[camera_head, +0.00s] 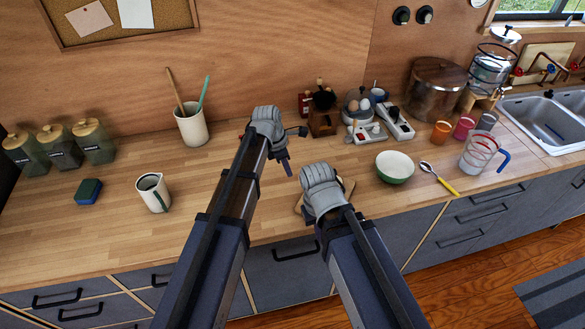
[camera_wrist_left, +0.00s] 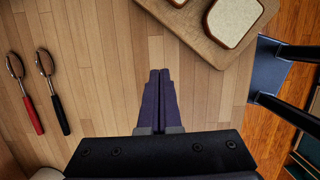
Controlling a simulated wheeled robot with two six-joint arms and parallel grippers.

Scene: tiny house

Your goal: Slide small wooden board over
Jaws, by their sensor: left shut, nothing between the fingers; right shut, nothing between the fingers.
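The small wooden board (camera_wrist_left: 190,28) lies flat on the counter at the top of the left wrist view, partly cut off by the frame, with bread slices (camera_wrist_left: 235,20) on it. In the head view it is mostly hidden behind my right gripper; only slivers of its edge (camera_head: 299,205) show. My left gripper (camera_head: 288,168) is shut and empty, pointing down beyond the board's left part. Its closed fingers (camera_wrist_left: 158,76) appear apart from the board's edge in the wrist view. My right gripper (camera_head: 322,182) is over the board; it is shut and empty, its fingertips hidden.
A green bowl (camera_head: 395,167) and a yellow-handled spoon (camera_head: 438,178) stand right of my grippers. A white pitcher (camera_head: 153,193) and utensil crock (camera_head: 191,125) are left. Two spoons (camera_wrist_left: 28,90) lie left in the wrist view. The counter between pitcher and left arm is clear.

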